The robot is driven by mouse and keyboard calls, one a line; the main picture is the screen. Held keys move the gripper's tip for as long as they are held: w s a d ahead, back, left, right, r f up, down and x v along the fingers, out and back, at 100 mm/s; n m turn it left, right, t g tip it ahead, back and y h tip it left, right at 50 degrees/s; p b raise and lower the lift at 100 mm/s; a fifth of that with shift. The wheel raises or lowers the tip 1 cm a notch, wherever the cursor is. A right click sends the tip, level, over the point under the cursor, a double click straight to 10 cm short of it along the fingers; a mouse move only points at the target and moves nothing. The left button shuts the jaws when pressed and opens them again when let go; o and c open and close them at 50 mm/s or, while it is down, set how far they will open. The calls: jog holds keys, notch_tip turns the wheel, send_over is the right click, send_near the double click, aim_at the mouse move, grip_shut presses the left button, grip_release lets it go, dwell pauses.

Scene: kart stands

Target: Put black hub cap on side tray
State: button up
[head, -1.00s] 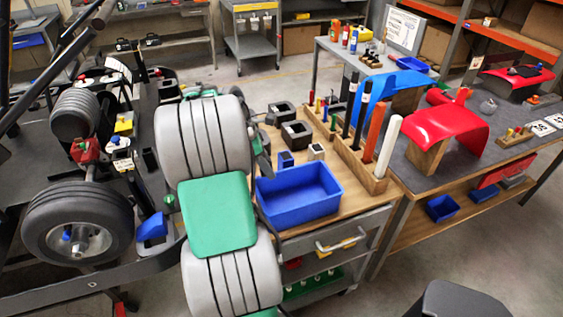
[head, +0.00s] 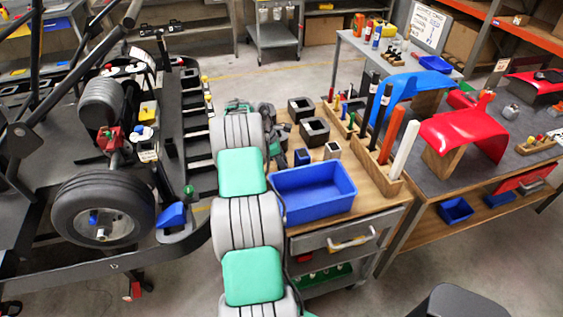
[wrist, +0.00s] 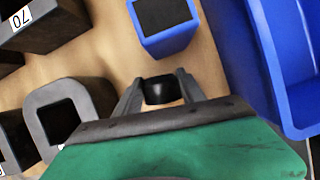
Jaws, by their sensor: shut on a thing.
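The black hub cap (wrist: 159,90) is a small dark round piece between the fingertips of my gripper (wrist: 158,91) in the wrist view. My gripper is shut on it, above the wooden cart top. In the head view my arm largely hides the gripper, and I cannot make out the hub cap there. A blue open tray (head: 312,192) lies on the cart's near side and looks empty. It also shows at the right of the wrist view (wrist: 262,60), to the right of my gripper.
A small blue block with a dark top (wrist: 165,22) stands just beyond my gripper. Dark square holders (wrist: 65,112) stand to its left. A wooden rack (head: 393,187) with upright coloured rods borders the cart's right side. A kart wheel (head: 100,212) is at left.

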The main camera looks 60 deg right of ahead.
jog(key=o, duration=1)
jog(key=shift+f, duration=0.1)
jog(key=o, duration=0.5)
jog(key=shift+c, duration=0.2)
